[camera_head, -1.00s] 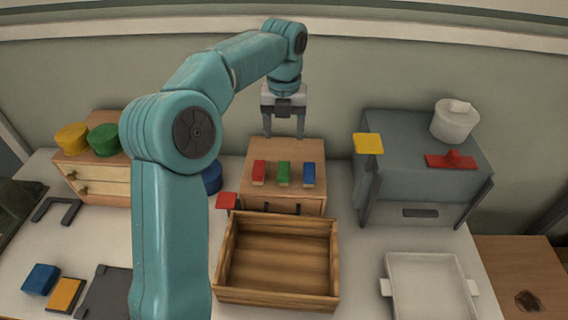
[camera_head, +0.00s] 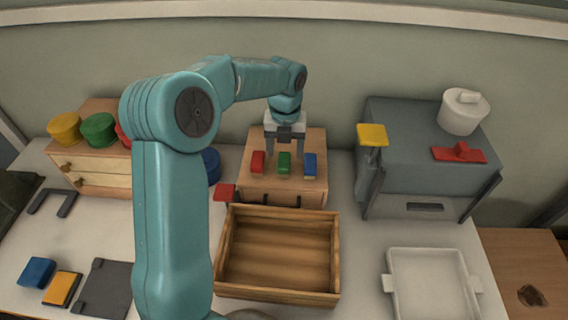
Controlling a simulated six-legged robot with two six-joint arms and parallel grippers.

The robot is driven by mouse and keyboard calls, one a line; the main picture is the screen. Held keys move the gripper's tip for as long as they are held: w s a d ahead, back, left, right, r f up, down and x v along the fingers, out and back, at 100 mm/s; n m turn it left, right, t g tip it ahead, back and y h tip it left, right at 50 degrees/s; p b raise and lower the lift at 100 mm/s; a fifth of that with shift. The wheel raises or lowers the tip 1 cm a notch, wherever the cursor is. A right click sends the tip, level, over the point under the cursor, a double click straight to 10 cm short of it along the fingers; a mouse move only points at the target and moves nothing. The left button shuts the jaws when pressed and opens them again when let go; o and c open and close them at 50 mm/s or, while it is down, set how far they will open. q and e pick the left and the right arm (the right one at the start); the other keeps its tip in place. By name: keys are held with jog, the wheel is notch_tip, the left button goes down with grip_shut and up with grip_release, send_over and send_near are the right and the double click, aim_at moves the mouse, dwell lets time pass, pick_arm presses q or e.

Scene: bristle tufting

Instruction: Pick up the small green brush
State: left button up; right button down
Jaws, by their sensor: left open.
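The small green brush (camera_head: 284,163) stands in the middle of a row on a wooden block (camera_head: 262,188). A red brush (camera_head: 258,162) is on its left and a blue brush (camera_head: 309,164) on its right. My left gripper (camera_head: 285,154) points down at the green brush. Its two fingers are open, one to each side of the brush, with their tips near its upper part. I cannot tell whether they touch it. My right gripper is not in view.
An open wooden crate (camera_head: 333,240) is in front of the block. A grey machine (camera_head: 425,175) stands to the right, with a white tray (camera_head: 388,283) in front of it. A drawer cabinet (camera_head: 100,180) with coloured round tubs is at the left. A blue round thing (camera_head: 211,165) is beside the block.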

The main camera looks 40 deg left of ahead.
aim_at(284, 160)
pick_arm(q)
notch_tip(284, 160, down, 4)
jog(key=shift+s+a+f, duration=0.1)
jog(key=shift+s, duration=0.05)
jog(key=shift+f, duration=0.45)
jog(key=c, duration=1)
jog(key=shift+r, duration=0.15)
jog(key=shift+c, duration=0.3)
